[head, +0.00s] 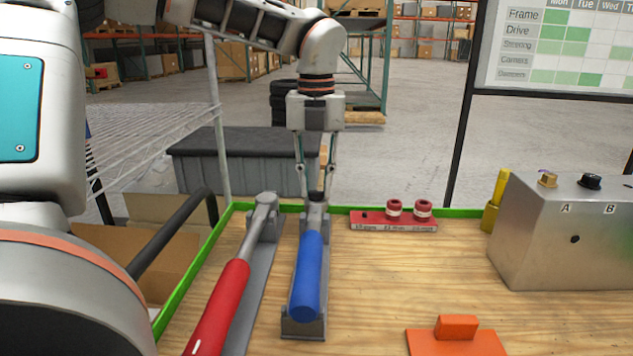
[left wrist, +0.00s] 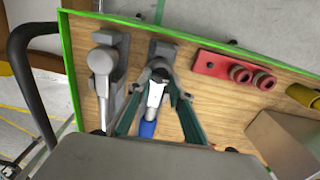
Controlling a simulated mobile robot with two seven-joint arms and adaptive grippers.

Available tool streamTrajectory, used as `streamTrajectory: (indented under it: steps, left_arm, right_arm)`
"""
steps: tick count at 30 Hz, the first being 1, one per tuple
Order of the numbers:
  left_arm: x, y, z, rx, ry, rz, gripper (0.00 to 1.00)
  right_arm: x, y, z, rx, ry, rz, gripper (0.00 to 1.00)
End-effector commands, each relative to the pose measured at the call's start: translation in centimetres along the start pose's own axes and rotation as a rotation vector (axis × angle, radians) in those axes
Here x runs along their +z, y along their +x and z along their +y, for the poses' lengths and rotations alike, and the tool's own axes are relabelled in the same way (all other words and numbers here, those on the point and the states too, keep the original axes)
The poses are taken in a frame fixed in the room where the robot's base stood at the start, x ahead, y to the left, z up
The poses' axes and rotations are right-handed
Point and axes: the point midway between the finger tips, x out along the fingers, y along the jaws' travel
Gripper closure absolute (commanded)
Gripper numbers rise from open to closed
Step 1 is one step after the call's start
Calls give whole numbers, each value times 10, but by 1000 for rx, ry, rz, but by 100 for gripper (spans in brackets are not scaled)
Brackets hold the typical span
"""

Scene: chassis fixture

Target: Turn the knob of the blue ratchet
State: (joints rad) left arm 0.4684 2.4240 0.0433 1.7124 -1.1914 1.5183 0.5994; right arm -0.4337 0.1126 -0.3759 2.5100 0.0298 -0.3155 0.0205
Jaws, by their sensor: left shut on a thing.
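The blue ratchet (head: 308,272) lies in a grey holder (head: 304,327) on the wooden table, its blue handle toward me and its head at the far end. My left gripper (head: 315,193) points down over the ratchet's head, its fingers on either side, shut on the knob. In the left wrist view, the fingers (left wrist: 160,82) close around the ratchet's head end, and part of the blue handle (left wrist: 148,129) shows below. The knob itself is mostly hidden between the fingertips. My right gripper is in neither view.
A red-handled ratchet (head: 222,302) lies in its own holder just left. A red rack with two red sockets (head: 393,220) is at the back right. A metal box (head: 560,240) stands at right. An orange block (head: 455,335) is in front. Bare wood lies between them.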

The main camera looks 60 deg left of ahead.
Motion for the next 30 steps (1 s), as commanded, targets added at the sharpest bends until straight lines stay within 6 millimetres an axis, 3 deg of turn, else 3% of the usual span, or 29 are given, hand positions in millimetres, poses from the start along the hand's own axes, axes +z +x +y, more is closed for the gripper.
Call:
streamTrajectory:
  steps: [10, 11, 12, 23, 30]
  left_arm:
    - [0, 2, 0, 2, -1, 3, 100]
    - [0, 2, 0, 2, -1, 3, 72]
    - [0, 2, 0, 2, -1, 3, 62]
    - [0, -1, 0, 0, 0, 0, 62]
    - [1, -30, -1, -2, -2, -4, 62]
  right_arm:
    - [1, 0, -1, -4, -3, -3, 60]
    - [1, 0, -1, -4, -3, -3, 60]
    - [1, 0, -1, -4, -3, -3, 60]
    - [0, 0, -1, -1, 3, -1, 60]
    - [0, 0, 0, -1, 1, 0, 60]
